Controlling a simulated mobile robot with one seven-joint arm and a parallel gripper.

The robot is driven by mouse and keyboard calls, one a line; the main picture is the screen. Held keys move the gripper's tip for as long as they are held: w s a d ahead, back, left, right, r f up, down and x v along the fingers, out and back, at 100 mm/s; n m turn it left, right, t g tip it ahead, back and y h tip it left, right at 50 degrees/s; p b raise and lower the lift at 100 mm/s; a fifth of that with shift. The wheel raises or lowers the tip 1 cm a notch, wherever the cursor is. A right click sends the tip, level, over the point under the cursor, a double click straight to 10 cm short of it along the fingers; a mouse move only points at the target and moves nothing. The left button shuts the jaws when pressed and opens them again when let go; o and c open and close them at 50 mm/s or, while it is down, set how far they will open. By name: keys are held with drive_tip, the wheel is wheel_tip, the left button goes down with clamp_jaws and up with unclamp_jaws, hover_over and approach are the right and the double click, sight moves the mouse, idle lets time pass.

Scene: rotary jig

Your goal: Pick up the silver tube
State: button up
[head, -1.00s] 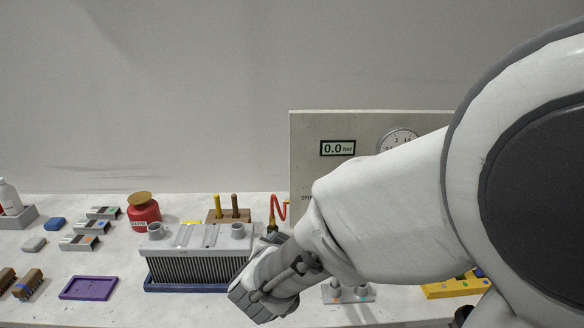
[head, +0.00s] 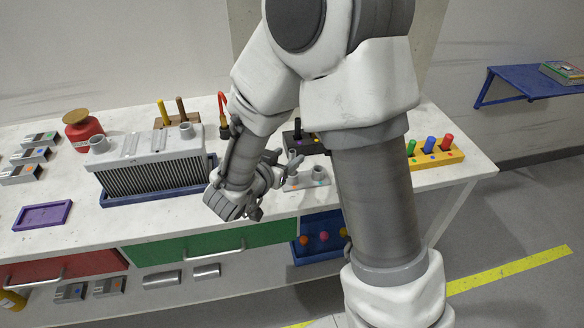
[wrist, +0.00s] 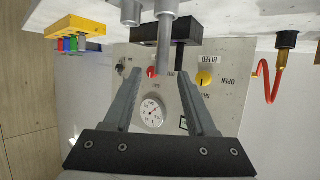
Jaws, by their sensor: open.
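A silver tube (wrist: 165,38) stands upright in a grey holder, with a shorter grey tube (wrist: 130,12) beside it; the wrist view shows them upside down. In the head view the holder (head: 303,183) sits near the front of the bench, and my wrist partly hides the tubes. My gripper (head: 288,166) is at the left of the holder, pointing towards it. In the wrist view my gripper (wrist: 158,80) is open, and the silver tube appears between its fingertips, ahead of them. I see no contact. Two silver cylinders (head: 206,272) also lie on the lower shelf.
A finned heat exchanger (head: 150,170) in a blue tray stands left of my gripper. A black block (head: 296,137) is behind the tube holder. A yellow rack with coloured pegs (head: 436,154) is to the right. The gauge panel (wrist: 150,113) rises at the back.

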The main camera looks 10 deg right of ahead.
drive_tip(key=x, duration=0.7)
drive_tip(key=shift+a+f+b, duration=0.1)
drive_tip(key=shift+f+b, duration=0.3)
drive_tip(key=shift+c, duration=0.4)
clamp_jaws()
